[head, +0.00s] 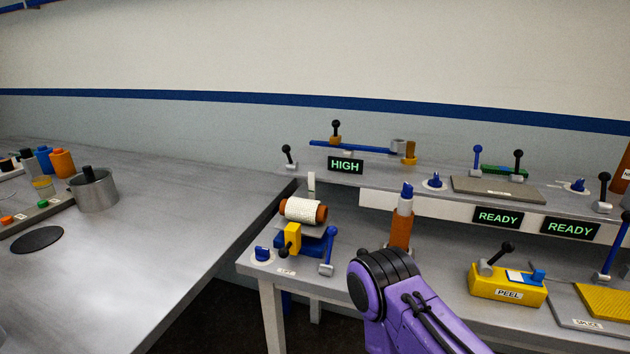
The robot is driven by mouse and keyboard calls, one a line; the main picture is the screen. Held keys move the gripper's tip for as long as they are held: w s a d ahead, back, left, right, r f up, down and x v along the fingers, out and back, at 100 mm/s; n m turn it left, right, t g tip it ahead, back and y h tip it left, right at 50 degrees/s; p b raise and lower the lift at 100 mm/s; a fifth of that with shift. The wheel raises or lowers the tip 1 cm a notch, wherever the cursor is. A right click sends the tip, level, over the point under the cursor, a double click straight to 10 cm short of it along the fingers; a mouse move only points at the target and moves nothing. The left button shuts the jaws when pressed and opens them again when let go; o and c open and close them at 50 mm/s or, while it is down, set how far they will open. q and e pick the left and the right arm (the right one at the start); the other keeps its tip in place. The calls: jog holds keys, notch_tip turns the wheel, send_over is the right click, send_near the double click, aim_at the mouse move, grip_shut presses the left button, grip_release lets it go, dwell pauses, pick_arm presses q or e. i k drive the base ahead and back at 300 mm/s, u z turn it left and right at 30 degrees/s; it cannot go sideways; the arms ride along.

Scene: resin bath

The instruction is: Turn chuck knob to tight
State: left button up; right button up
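A blue knob (263,253) on a round pale base sits at the front left corner of the right-hand bench, beside the spool holder. Two similar blue knobs stand further back, one left of centre on the raised shelf (434,181) and one at the right (578,187). No readable label marks any of them as the chuck knob, and their settings are too small to tell. A white-wound spool (303,210) with orange ends rests above a blue block and a yellow piece (292,239). My purple right arm comes up from the bottom right; neither gripper shows.
An orange bottle-like piece with a blue tip (401,228) stands just behind my arm. A blue lever (328,252) stands near the spool. A yellow PEEL block (507,287) lies to the right. The left bench (150,240) has wide clear room beside a metal pot (94,190).

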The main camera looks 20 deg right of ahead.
aim_at(407, 193)
jog(key=u, duration=0.7)
jog(key=k, duration=0.9)
jog(key=z, duration=1.55)
jog(key=i, duration=0.5)
